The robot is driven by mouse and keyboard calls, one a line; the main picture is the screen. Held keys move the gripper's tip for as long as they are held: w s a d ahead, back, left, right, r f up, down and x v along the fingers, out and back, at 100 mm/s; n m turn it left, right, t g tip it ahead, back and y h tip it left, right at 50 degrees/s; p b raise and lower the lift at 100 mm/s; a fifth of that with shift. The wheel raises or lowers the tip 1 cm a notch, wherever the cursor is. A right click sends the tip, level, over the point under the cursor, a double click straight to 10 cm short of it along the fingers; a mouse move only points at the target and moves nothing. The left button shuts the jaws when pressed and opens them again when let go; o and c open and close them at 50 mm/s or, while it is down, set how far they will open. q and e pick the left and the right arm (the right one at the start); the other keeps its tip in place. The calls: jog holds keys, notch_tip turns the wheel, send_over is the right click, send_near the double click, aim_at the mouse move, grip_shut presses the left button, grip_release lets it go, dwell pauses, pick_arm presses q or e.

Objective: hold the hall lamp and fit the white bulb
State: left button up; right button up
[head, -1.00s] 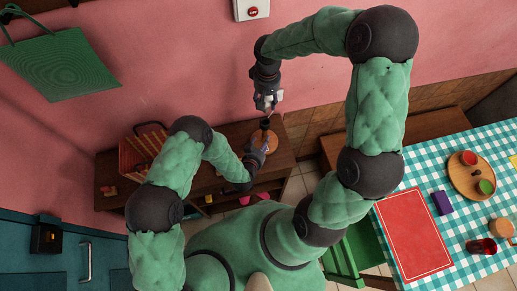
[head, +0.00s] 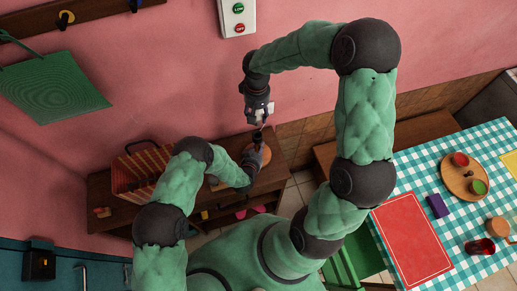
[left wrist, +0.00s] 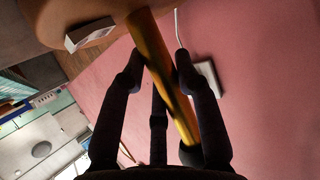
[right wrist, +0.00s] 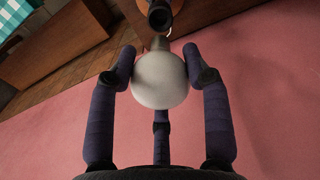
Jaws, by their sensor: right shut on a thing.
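The hall lamp has a round wooden base (head: 262,151), a brass-yellow stem (left wrist: 158,62) and a dark socket (head: 258,137) at its top. It stands on the shelf. My left gripper (head: 252,158) is at the stem; in the left wrist view its fingers (left wrist: 158,68) lie close on both sides of it. My right gripper (head: 258,116) is above the lamp, shut on the round white bulb (right wrist: 160,82). In the right wrist view the bulb's neck points towards the open dark socket (right wrist: 159,18), with a small gap visible between them.
The dark wooden shelf (head: 110,215) runs along the pink wall and holds a striped basket (head: 135,172). A white switch plate (head: 238,14) is on the wall. A table with a checked cloth (head: 430,175) stands at the right.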

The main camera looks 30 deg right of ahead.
aim_at(257, 123)
pick_arm(q)
grip_shut()
pick_arm(e)
jog(key=shift+f, duration=3.25)
jog(key=shift+f, duration=1.75)
jog(key=o, duration=0.9)
jog(key=shift+o, duration=0.2)
